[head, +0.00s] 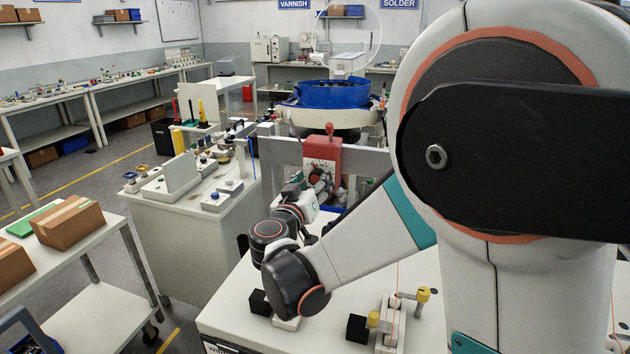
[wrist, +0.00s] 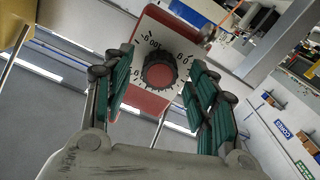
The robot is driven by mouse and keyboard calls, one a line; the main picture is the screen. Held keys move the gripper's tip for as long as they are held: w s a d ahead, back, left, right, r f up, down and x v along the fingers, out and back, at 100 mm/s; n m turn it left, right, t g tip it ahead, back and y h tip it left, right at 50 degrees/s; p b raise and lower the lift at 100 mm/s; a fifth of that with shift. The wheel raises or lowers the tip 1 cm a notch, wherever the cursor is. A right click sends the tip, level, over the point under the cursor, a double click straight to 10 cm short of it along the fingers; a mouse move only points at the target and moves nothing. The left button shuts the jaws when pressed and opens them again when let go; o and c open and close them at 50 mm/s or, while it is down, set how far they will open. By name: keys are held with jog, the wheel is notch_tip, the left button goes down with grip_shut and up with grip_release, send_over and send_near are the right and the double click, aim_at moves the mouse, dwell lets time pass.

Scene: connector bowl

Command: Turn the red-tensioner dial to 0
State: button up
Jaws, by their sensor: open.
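The red tensioner (head: 323,150) stands upright in the middle of the head view, with a red knob on top. In the wrist view its red body (wrist: 148,103) carries a white scale plate. The dial (wrist: 160,71) is a dark ribbed knob with a red centre. Printed numbers ring it, upside down, but its reading is not clear. My gripper (wrist: 162,66) is open, with one green-padded finger on each side of the dial. Gaps show between the fingers and the dial, and the depth is hard to judge. In the head view my gripper partly hides the dial.
A blue bowl (head: 332,93) stands behind the tensioner. A grey frame (head: 365,160) flanks the tensioner. A white cabinet (head: 190,225) with fixtures is to the left. A crank fixture (head: 394,322) stands on the white worktop (head: 340,322) near my arm. The aisle floor at left is clear.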

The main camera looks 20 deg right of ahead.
jog(key=c, duration=1.1)
jog(key=shift+n, duration=0.3)
jog(key=n, duration=2)
jog(key=shift+f+n, duration=0.1)
jog(key=shift+n, duration=0.3)
jog(key=o, duration=1.1)
